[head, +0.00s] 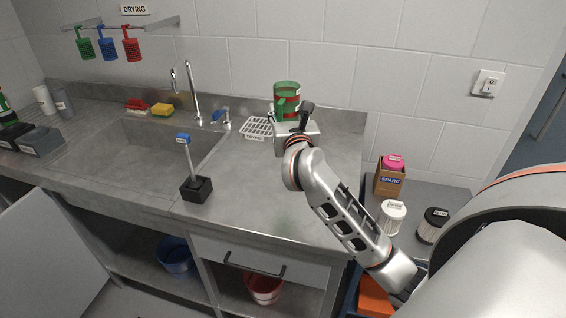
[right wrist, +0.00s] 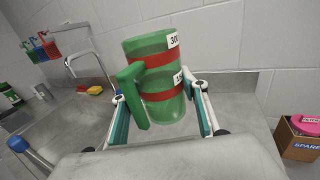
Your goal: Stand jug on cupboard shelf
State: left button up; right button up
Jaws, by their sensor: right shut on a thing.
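A green see-through jug (head: 287,92) with red bands and white labels is upright above the back right of the counter. My right gripper (head: 291,120) is shut on it, with a finger on either side in the right wrist view (right wrist: 160,100). The jug's green handle (right wrist: 132,95) faces the wrist camera. The cupboard shelf (head: 138,268) shows below the counter, left of a drawer, with a blue bucket (head: 174,255) at its right. A pale panel (head: 45,255), perhaps an open door, stands at the lower left. My left gripper is not in view.
A white drying rack (head: 257,127) lies just left of the jug. The sink (head: 150,150), tap (head: 188,90) and a brush in a black holder (head: 196,188) are further left. A red bucket (head: 264,287) stands under the drawer. Tubs and a SPARE box (head: 390,180) stand right.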

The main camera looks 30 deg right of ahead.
notch_tip(320, 180, down, 18)
jog(key=b, duration=0.3)
jog(key=shift+s+f, duration=0.1)
jog(key=shift+a+f, duration=0.1)
jog(key=shift+f, duration=0.35)
jog(key=shift+f, duration=0.15)
jog(key=o, duration=1.2)
jog(key=shift+o, duration=0.2)
